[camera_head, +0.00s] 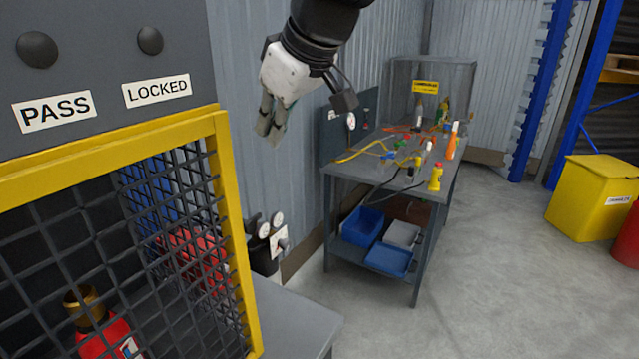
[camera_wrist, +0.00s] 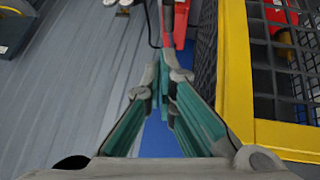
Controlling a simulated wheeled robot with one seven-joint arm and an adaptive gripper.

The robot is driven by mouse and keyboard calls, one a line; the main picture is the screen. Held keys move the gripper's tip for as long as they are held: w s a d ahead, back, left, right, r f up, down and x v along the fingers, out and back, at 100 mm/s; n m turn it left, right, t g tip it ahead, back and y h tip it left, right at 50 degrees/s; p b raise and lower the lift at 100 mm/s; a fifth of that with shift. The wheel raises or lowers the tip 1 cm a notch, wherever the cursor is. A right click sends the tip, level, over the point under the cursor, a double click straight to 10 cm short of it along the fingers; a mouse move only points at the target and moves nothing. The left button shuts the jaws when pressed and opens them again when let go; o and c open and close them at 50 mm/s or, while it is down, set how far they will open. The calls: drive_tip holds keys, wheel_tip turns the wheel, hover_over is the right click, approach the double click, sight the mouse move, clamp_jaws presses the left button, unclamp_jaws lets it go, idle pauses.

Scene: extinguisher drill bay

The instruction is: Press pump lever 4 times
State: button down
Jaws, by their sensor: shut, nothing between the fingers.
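No pump lever can be made out for certain. My gripper (camera_head: 270,128) hangs in the air in front of the corrugated wall, fingers pointing down, between the yellow-framed cage and the workbench. In the wrist view its green-padded fingers (camera_wrist: 161,88) are shut with nothing between them. Beyond the fingertips, a narrow red part (camera_wrist: 167,22) and a wider red object (camera_wrist: 182,22) show at the top. I cannot tell whether either belongs to the pump. A blue surface (camera_wrist: 158,138) lies below, partly hidden by the fingers.
The yellow-framed mesh cage (camera_head: 228,200) stands close at left, with a red extinguisher (camera_head: 105,343) inside. Gauges (camera_head: 277,219) sit low beside it. A workbench (camera_head: 420,215) holds coloured tools and hoses. A yellow bin (camera_head: 590,198) is at right. The middle floor is clear.

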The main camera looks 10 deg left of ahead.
drive_tip(key=a, duration=0.2)
drive_tip(key=a+n, duration=0.1)
drive_tip(key=shift+w+a+f+y, duration=0.1)
drive_tip(key=shift+w+a+y, duration=0.2)
drive_tip(key=shift+w+a, duration=0.1)
drive_tip(key=shift+f, duration=0.15)
drive_tip(key=x, duration=0.6)
drive_tip(key=p+x, duration=0.1)
drive_tip(key=x, duration=0.6)
drive_tip(key=p+x, duration=0.1)
drive_tip(key=x, duration=0.5)
drive_tip(key=shift+s+a+f, duration=0.15)
drive_tip(key=shift+s+f, duration=0.1)
drive_tip(key=shift+f, duration=0.15)
drive_tip(key=shift+w+d+f+p, duration=0.1)
drive_tip(key=shift+f+p, duration=0.2)
drive_tip(key=shift+f, duration=0.25)
drive_tip(key=shift+w+d+f+p, duration=0.15)
drive_tip(key=shift+f+p, duration=0.15)
drive_tip(key=shift+f, duration=0.3)
drive_tip(key=shift+w+d+f, duration=0.1)
drive_tip(key=shift+d+f, duration=0.05)
drive_tip(key=shift+f, duration=0.7)
